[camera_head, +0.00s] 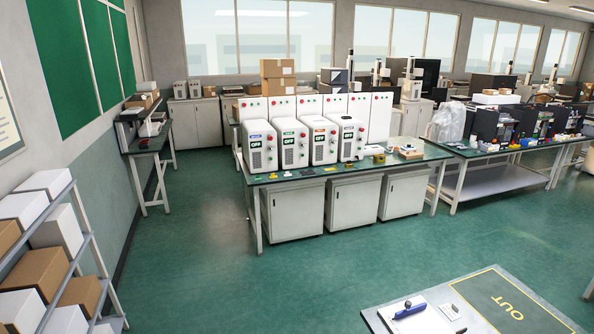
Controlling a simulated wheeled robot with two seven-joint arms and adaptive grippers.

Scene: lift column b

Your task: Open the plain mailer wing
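Neither of my grippers is in view. I cannot make out a mailer with a wing for certain. A white flat item (424,322) lies on a grey table at the bottom right, cut by the lower edge. A blue and dark pen-like tool (410,311) lies on it. A small pale card-like item (450,310) lies beside it to the right. A dark green mat marked OUT (545,322) with a yellow border covers the right part of this table.
A rack (95,250) with white and brown boxes stands at the left. A green-topped bench (300,183) with several white machines labelled OFF stands in the middle. Another bench (500,148) is at the right. Green floor (250,285) between rack and table is clear.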

